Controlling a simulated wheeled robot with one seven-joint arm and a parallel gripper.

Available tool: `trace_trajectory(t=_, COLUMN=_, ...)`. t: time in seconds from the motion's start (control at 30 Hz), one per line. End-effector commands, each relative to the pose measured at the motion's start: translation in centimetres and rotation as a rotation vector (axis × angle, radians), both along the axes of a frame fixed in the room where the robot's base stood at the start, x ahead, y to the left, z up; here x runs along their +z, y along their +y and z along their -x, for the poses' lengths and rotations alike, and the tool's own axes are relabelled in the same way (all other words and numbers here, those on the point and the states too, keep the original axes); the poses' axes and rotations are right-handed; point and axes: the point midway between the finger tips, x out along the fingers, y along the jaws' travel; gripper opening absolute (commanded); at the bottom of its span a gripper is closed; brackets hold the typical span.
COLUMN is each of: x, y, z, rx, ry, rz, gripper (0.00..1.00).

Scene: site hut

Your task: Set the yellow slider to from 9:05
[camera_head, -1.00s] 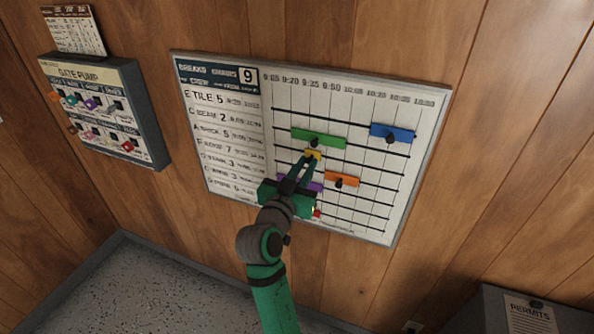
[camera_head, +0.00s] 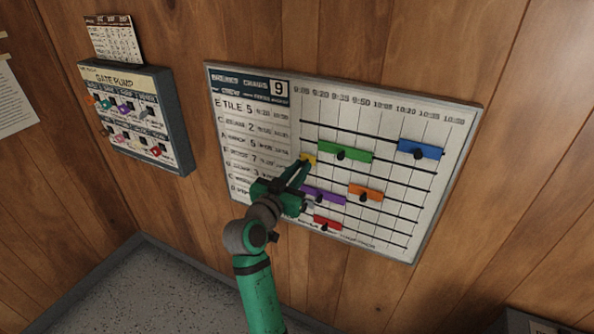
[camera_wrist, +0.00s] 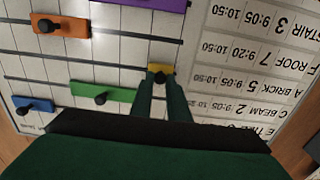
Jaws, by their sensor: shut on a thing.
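The yellow slider (camera_head: 309,159) is a small block on a rail of the white wall board (camera_head: 462,118), at the left end of the time grid near the 9:05 column. It also shows in the wrist view (camera_wrist: 160,69). My gripper (camera_head: 305,164) is shut on the yellow slider, its two green fingers on either side of the dark knob (camera_wrist: 160,77) in the wrist view. The green slider (camera_head: 345,152) is to its right, just above its level. My gripper hides part of the yellow slider and the lower rows of text.
Other sliders on the board are blue (camera_head: 420,149), purple (camera_head: 324,195), orange (camera_head: 365,192) and red (camera_head: 327,223). The purple one is close to my wrist. A gate pump panel (camera_head: 180,142) with several small switches hangs to the left.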

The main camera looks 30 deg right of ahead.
Motion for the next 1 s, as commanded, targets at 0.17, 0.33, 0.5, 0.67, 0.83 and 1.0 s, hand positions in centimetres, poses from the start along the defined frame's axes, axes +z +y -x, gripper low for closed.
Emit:
trace_trajectory(t=0.17, x=0.5, y=0.4, z=-0.4, rx=0.014, ry=-0.008, rz=0.006, gripper=0.25)
trace_trajectory(t=0.33, x=0.3, y=0.3, z=-0.4, rx=0.012, ry=-0.006, rz=0.004, gripper=0.33)
trace_trajectory(t=0.5, x=0.2, y=0.4, z=-0.3, rx=0.01, ry=-0.005, rz=0.003, gripper=0.33)
trace_trajectory(t=0.67, x=0.1, y=1.4, z=0.4, rx=0.011, ry=-0.004, rz=0.003, gripper=0.33)
trace_trajectory(t=0.83, x=0.1, y=3.8, z=2.2, rx=0.014, ry=-0.005, rz=0.003, gripper=0.33)
trace_trajectory(t=1.0, x=0.2, y=6.3, z=4.1, rx=0.015, ry=-0.005, rz=0.004, gripper=0.33)
